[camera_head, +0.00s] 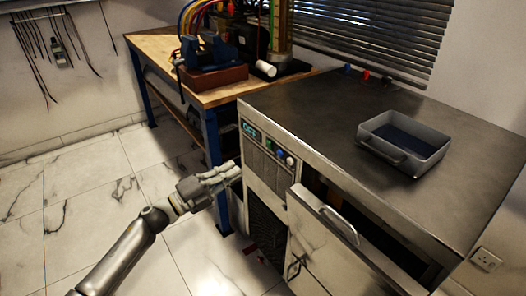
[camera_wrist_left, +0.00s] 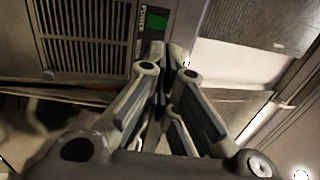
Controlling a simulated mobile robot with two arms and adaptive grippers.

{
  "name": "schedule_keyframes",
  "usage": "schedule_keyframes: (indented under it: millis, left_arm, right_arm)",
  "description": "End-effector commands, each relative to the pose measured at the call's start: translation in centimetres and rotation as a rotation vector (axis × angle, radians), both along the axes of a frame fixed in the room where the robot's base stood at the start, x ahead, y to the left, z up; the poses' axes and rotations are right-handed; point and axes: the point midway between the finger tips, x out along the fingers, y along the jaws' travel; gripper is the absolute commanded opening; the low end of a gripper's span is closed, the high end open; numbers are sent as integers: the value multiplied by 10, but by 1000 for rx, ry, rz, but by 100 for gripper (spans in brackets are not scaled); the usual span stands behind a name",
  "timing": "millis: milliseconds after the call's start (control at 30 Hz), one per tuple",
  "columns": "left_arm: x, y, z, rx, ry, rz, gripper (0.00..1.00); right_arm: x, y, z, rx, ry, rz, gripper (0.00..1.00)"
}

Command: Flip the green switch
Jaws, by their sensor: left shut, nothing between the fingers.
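The green switch (camera_wrist_left: 157,21) shows in the left wrist view beside a dark label reading POWER, at the top just beyond my fingertips. In the head view the green switch (camera_head: 269,144) is small, on the front panel of the metal cabinet (camera_head: 262,178), near a blue knob (camera_head: 281,155). My left gripper (camera_head: 236,170) is shut and empty, its fingertips close to the panel's left edge, below and left of the switch. In the left wrist view the gripper (camera_wrist_left: 167,68) points toward the switch. I cannot tell whether it touches the panel. My right gripper is not in view.
A drawer with a handle (camera_head: 338,225) stands partly open right of the panel. A grey tray (camera_head: 405,140) sits on the cabinet top. A wooden workbench (camera_head: 157,44) with a blue vise (camera_head: 207,53) stands behind. The tiled floor at left is clear.

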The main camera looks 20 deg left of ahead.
Motion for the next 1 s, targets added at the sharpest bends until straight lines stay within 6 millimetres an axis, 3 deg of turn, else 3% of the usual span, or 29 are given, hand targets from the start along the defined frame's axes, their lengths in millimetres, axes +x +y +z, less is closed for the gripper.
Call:
schedule_keyframes:
  millis: [500, 700, 1000]
  left_arm:
    - [72, -56, 18, 0, -2, 0, 0]
    - [85, -66, 21, -1, -1, 1, 0]
    - [87, -68, 21, 0, 1, 1, 0]
  right_arm:
    - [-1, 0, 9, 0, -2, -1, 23]
    - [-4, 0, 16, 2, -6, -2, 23]
    - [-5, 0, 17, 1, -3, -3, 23]
